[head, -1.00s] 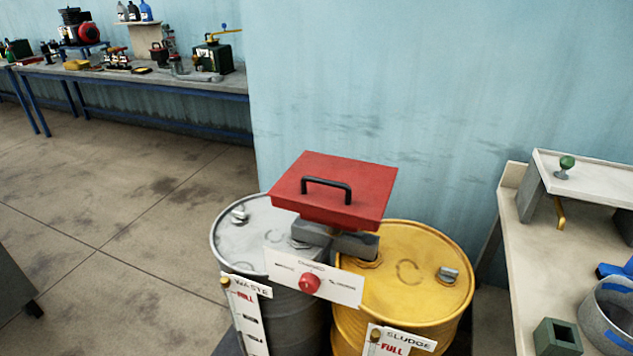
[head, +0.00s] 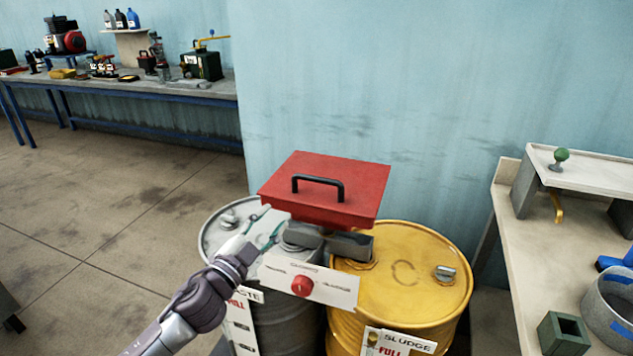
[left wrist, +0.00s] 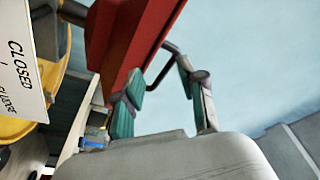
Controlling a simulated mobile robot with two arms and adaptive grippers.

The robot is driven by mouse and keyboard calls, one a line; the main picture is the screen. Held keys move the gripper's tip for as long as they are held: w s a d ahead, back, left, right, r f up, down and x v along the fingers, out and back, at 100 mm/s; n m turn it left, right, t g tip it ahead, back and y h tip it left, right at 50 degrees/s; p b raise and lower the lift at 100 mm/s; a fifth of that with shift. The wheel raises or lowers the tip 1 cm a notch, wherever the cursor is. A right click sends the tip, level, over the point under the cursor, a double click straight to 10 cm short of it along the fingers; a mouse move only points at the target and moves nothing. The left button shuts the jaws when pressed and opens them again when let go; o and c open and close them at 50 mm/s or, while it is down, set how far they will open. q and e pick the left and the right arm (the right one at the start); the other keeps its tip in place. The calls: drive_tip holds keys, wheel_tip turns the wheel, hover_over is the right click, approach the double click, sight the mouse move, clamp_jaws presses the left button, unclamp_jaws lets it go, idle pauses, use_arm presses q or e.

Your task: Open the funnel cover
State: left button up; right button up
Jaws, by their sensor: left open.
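The red funnel cover (head: 335,180) sits flat and closed on top of the funnel, above the two drums. A black handle (head: 318,187) is fixed on its top. My left gripper (head: 263,228) is in front of and below the cover's left front corner, with its fingers spread and nothing between them. In the left wrist view the open teal fingertips (left wrist: 160,92) show close to the red cover (left wrist: 130,40), with part of the dark handle (left wrist: 160,65) beyond them. I cannot tell whether a finger touches the cover. My right gripper is not in view.
A grey waste drum (head: 212,232) and a yellow sludge drum (head: 430,270) stand under the funnel. A white panel with a red knob (head: 302,286) is in front. A bench (head: 510,255) with a green block (head: 563,335) stands at right.

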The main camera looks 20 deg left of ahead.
sight(312, 180)
use_arm(q)
drive_tip(key=w+a+r+m+g+h, duration=0.25)
drive_tip(key=r+m+g+h, duration=0.5)
drive_tip(key=m, duration=0.75)
drive_tip(key=shift+g+h, duration=0.45)
drive_tip(key=x, duration=0.3)
drive_tip(key=p+x, duration=0.1)
drive_tip(key=x, duration=0.3)
drive_tip(key=p+x, duration=0.1)
drive_tip(key=x, duration=0.3)
drive_tip(key=shift+w+f, duration=0.2)
drive_tip(key=shift+f, duration=0.1)
drive_tip(key=shift+x, duration=0.75)
drive_tip(key=shift+c, duration=0.2)
clamp_jaws()
